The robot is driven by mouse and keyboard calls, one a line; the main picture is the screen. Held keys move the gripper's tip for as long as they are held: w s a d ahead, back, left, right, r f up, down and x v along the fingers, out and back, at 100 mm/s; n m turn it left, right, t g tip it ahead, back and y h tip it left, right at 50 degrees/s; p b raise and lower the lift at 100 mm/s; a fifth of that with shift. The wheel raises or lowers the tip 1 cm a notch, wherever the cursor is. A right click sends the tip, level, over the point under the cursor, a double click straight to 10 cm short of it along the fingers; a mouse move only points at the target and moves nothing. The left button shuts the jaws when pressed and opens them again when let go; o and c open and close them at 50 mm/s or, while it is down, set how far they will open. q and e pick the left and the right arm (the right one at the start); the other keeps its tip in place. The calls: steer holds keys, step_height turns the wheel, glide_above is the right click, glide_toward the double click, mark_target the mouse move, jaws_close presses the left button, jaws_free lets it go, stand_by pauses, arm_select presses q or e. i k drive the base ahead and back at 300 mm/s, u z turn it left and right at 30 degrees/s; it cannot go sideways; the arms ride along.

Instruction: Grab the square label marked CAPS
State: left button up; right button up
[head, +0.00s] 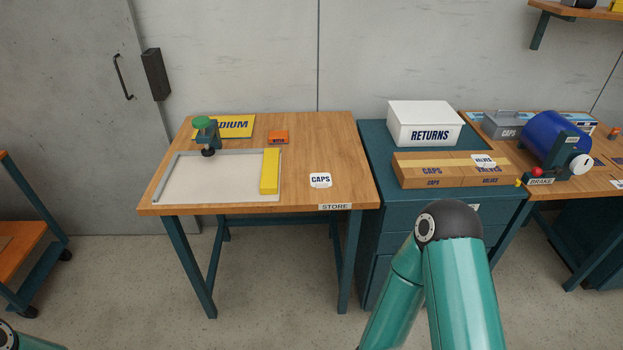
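The square white label marked CAPS (320,180) lies flat on the wooden table (335,140), near its front edge and right of the middle. Nothing covers it. Neither of my grippers is in view. The bent elbow of my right arm rises at the lower right, in front of the teal cabinet and apart from the label. Only a small piece of my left arm shows at the bottom left corner.
Left of the label are a yellow bar (270,170), a pale tray (220,188) and a green-knobbed clamp (203,128). An orange block (278,137) lies behind. A RETURNS box (424,124) and a CAPS/VALVES carton (440,170) stand on the cabinet to the right.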

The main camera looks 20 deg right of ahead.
mark_target(317, 180)
steer(key=i, duration=0.85)
steer(key=z, duration=0.05)
